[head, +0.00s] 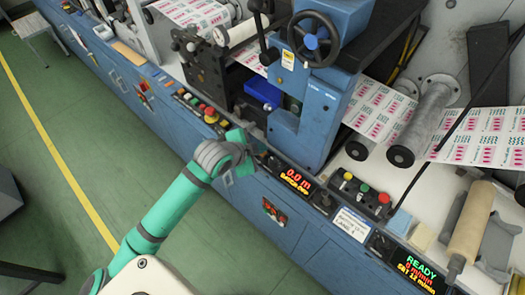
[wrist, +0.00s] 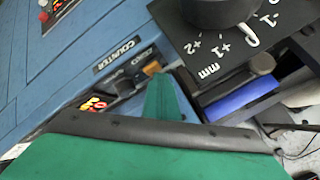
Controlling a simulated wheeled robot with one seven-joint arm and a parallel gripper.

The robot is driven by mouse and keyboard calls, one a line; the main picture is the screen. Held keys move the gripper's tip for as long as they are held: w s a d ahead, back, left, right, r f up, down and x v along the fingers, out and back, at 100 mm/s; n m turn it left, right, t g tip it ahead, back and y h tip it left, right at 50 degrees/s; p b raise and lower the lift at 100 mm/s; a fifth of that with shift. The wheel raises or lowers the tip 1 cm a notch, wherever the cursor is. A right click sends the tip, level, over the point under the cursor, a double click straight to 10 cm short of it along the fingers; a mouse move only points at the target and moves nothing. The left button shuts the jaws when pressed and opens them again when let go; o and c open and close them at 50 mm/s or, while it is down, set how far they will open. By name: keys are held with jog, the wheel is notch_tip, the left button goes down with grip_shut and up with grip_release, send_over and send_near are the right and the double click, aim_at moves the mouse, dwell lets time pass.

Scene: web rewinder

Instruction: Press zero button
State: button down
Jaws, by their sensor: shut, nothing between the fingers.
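The counter panel shows a red display reading 0.0 m (head: 297,177) in the head view. In the wrist view, a COUNTER label (wrist: 117,55) sits on the blue face. Beside it is a small amber button (wrist: 152,68) under a small dark label that is hard to read; it looks like the zero button. My gripper (head: 242,140) is in front of the blue face, left of the display. In the wrist view my green fingers (wrist: 164,97) are shut, empty, and appear just below the amber button. I cannot tell whether they touch. The button is not clearly seen in the head view.
A row of coloured buttons (head: 200,106) lies left of my gripper. A box with indicator lamps (head: 362,192) and a READY display (head: 417,265) are to the right. A handwheel (head: 312,40) stands above. In the wrist view, a black scale plate (wrist: 235,45) overhangs at the upper right. The green floor at left is open.

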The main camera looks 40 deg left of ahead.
aim_at(260, 157)
jog(key=shift+f, duration=0.15)
jog(key=shift+s, duration=0.1)
dwell(0.3)
jog(key=shift+r, duration=0.95)
jog(key=shift+r, duration=0.5)
notch_tip(260, 157, up, 4)
